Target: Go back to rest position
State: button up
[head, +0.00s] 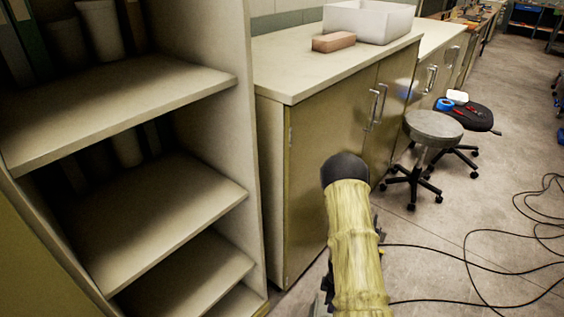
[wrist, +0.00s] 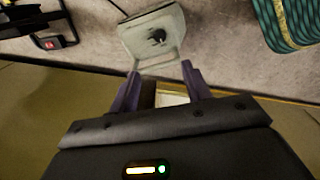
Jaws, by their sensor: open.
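My gripper (wrist: 163,78) shows in the wrist view with its two dark purple fingers spread apart. It is open, and I see nothing held between the fingers. Beyond the fingertips lies a pale grey-green object (wrist: 155,35) with a dark spot, on or near the grey floor. In the head view my arm, in a yellowish cover with a dark rounded end, rises at the lower middle in front of the cabinet. The gripper itself cannot be made out in the head view.
A shelf unit (head: 120,115) stands at the left. A cabinet (head: 330,130) beside it bears a reddish brick-like block (head: 333,41) and a white bin (head: 368,20). A round stool (head: 433,128) stands at the right. Black cables (head: 470,262) lie on the floor. A green striped thing (wrist: 290,22) shows at the wrist view's upper right.

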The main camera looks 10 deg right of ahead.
jog(key=w+a+r+m+t+h, duration=0.1)
jog(key=a+r+m, duration=0.15)
jog(key=r, duration=0.75)
jog(key=w+a+r+m+t, duration=0.15)
jog(key=r+m, duration=0.25)
jog(key=r, duration=0.6)
jog(key=s+a+r+m+y, duration=0.1)
jog(key=s+a+r+m, duration=0.3)
jog(key=r, duration=0.3)
jog(key=s+a+r+m, duration=0.2)
jog(key=s+a+r, duration=0.2)
jog(key=s+r, duration=0.3)
notch_tip(320, 180, up, 27)
jog(key=w+p, duration=0.1)
jog(key=p, duration=2.5)
jog(key=shift+w+d+p, duration=0.2)
jog(key=shift+w+p, duration=0.2)
jog(key=shift+w, duration=0.1)
jog(key=shift+s, duration=0.2)
